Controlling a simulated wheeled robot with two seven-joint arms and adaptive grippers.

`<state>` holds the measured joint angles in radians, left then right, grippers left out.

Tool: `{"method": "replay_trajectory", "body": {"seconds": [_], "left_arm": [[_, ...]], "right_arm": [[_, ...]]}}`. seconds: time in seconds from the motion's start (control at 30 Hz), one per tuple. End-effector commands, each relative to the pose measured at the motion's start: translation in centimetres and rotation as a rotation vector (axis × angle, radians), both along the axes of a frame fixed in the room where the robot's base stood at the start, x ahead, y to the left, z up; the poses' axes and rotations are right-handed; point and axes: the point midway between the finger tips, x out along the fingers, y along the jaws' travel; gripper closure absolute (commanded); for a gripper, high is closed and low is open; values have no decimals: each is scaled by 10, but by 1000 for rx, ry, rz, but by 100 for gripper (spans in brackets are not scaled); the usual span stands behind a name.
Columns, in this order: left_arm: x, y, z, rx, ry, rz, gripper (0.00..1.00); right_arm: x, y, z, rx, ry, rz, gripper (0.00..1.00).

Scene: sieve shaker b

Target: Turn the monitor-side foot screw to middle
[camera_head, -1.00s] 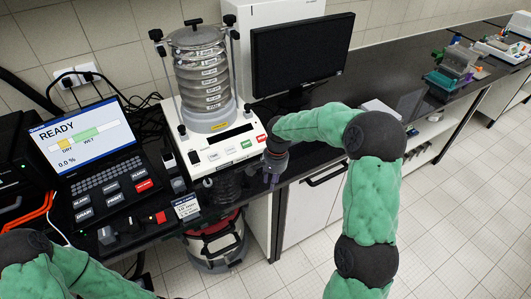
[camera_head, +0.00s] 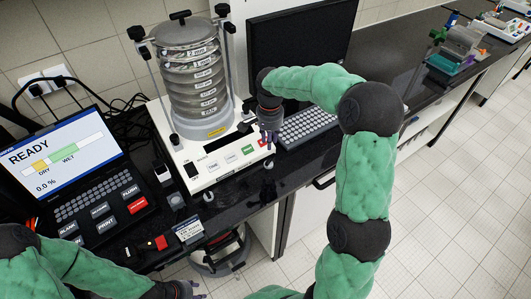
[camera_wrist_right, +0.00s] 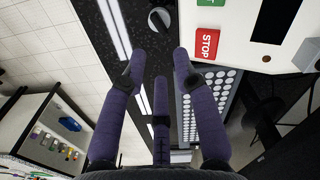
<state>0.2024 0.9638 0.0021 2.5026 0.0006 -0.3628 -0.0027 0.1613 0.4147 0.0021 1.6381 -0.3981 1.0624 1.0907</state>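The sieve shaker (camera_head: 200,165) has a white base with a sieve stack on top. A small grey foot screw (camera_head: 268,167) shows at the monitor-side front corner of its base. A round metallic knob, apparently this screw (camera_wrist_right: 160,18), shows at the top of the right wrist view. My right gripper (camera_head: 269,140) is over that corner, just above the screw in the head view. In the wrist view its fingers are spread and empty, apart from the knob. My left gripper (camera_head: 186,290) is at the bottom edge, partly cut off; its opening is unclear.
The monitor (camera_head: 300,45) and keyboard (camera_head: 306,127) stand right of the shaker. The STOP button (camera_wrist_right: 207,42) is close to my right fingers. Another foot screw (camera_head: 208,195) is at the other front corner. A READY-screen laptop (camera_head: 65,150) stands left.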

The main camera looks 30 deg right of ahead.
Motion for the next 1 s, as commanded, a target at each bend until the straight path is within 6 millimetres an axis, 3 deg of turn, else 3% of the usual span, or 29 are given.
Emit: {"method": "replay_trajectory", "body": {"seconds": [0.53, 0.73, 1.0], "left_arm": [[-1, 0, -19, 0, 1, 0, 60], [-1, 0, -21, 0, 1, 0, 60], [-1, 0, -21, 0, 1, 0, 60]], "right_arm": [[-1, 0, -88, 0, 4, 1, 70], [-1, 0, -101, 0, 1, 0, 70], [-1, 0, -103, 1, 0, 0, 70]]}}
